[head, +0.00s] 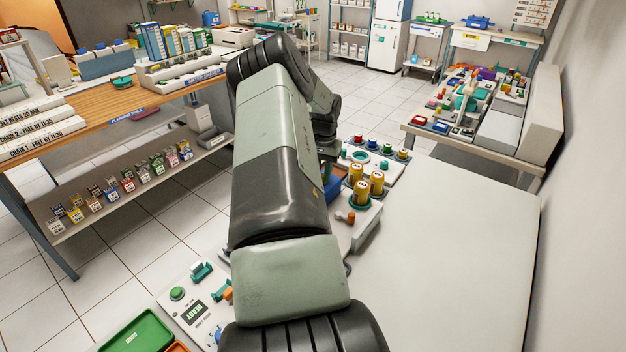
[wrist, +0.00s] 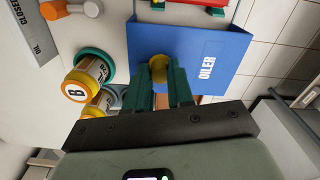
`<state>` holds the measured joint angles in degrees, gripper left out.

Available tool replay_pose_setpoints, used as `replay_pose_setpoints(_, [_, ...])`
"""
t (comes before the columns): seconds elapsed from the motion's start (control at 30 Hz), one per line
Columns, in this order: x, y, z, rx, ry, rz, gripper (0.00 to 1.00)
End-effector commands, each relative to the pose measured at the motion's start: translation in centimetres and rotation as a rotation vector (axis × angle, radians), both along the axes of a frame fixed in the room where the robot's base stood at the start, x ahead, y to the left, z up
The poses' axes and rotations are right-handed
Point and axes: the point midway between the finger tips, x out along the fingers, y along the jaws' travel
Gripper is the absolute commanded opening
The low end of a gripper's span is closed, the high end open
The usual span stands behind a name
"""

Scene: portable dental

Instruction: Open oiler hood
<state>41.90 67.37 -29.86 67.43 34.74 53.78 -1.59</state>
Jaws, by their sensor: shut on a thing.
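The oiler hood (wrist: 212,40) is a blue panel lettered "OILER" with a round yellow knob (wrist: 158,68) on it. My gripper (wrist: 160,76) has its green fingers on either side of the knob and is shut on it. In the head view, a blue part of the hood (head: 335,187) shows just right of my arm. My arm hides the gripper and knob there. I cannot tell how far the hood is open.
An orange-tipped lever (wrist: 55,10) is near a "CLOSED" label at upper left. In the head view, a bare pale tabletop (head: 455,250) lies to the right.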

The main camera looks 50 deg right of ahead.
Motion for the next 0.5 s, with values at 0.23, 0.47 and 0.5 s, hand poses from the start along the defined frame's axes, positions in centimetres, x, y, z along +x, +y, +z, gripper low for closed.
replay_pose_setpoints(0.23, [0.13,-1.33,0.06,-0.002,-0.003,0.002,0.00])
replay_pose_setpoints(0.47, [0.12,-1.31,0.08,-0.002,-0.003,0.001,0.00])
replay_pose_setpoints(0.5, [0.11,-1.32,0.07,-0.002,-0.003,0.001,0.27])
